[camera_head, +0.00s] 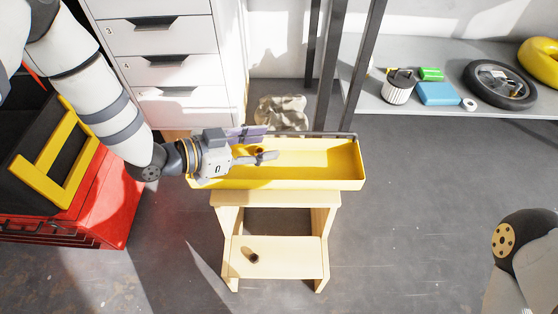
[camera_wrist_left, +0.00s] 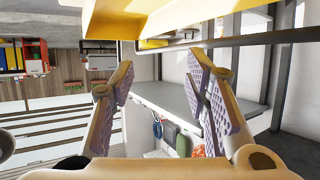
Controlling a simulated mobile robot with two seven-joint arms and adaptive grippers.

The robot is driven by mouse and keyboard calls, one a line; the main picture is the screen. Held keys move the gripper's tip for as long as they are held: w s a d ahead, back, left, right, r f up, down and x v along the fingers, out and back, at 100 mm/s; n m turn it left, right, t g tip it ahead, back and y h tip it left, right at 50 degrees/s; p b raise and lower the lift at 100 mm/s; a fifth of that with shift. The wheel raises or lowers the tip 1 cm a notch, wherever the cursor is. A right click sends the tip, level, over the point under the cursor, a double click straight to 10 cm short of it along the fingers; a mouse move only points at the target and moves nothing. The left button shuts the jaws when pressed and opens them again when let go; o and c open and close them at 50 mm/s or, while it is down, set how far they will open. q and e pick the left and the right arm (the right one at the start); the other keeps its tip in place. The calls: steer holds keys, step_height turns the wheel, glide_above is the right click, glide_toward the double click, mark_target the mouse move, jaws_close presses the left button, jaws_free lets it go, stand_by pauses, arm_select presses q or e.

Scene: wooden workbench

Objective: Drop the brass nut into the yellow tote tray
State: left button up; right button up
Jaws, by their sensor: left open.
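The yellow tote tray (camera_head: 320,184) is long and shallow and sits on the top of a pale wooden step stool (camera_head: 275,199). A small dark brownish piece, which looks like the brass nut (camera_head: 253,258), lies on the stool's lower step, below the tray. My left gripper (camera_head: 262,145) is over the left part of the tray, its fingers pointing right. It is open, and the left wrist view shows its two padded fingers (camera_wrist_left: 161,82) apart with nothing between them. A yellow part of the tray (camera_wrist_left: 112,20) fills the top of that view. My right gripper is out of view.
A red crate (camera_head: 100,205) with a black and yellow box stands at the left. White drawers (camera_head: 165,70) and dark metal posts (camera_head: 333,60) are behind the stool. A grey shelf (camera_head: 440,108) holds several items at the right. The floor right of the stool is clear.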

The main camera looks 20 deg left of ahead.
arm_select(q)
steer(key=v, duration=1.2)
